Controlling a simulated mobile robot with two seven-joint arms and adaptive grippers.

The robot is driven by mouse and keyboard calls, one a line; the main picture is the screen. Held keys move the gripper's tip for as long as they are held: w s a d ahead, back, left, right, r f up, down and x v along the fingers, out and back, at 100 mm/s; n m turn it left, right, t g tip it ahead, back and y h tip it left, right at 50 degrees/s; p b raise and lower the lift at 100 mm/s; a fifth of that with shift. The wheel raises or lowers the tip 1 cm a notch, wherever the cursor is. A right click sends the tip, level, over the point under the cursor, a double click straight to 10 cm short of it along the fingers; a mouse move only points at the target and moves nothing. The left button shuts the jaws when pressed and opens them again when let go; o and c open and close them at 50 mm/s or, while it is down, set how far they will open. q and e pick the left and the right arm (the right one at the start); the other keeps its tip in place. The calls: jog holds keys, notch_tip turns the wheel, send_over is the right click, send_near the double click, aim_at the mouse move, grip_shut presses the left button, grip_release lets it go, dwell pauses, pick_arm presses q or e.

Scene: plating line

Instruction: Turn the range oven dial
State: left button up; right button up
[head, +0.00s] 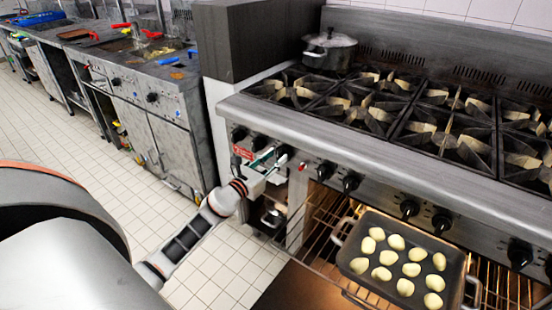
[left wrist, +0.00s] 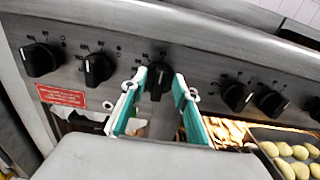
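The range front carries a row of black dials. One dial (left wrist: 157,84) sits between the fingers of my left gripper (head: 272,162) in the left wrist view. The left gripper (left wrist: 159,76) is open, with one teal-lined finger on each side of this dial. I cannot tell whether either finger touches it. Two dials (left wrist: 40,60) (left wrist: 98,69) are to its left, and several more, including one dial (left wrist: 237,97), are to its right. In the head view the gripper partly hides the dial at its tips. My right gripper is not in view.
The range oven (head: 315,212) is open below the dials, with a tray (head: 400,222) of pale potato-like pieces on its rack. A lidded pot (head: 330,52) stands on the burners. A red label (left wrist: 60,96) is at lower left. Tiled floor (head: 120,190) lies clear at left.

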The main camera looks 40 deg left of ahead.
pick_arm(q)
jog(key=shift+w, duration=0.45)
jog(key=shift+c, duration=0.4)
jog(key=c, duration=0.7)
grip_shut()
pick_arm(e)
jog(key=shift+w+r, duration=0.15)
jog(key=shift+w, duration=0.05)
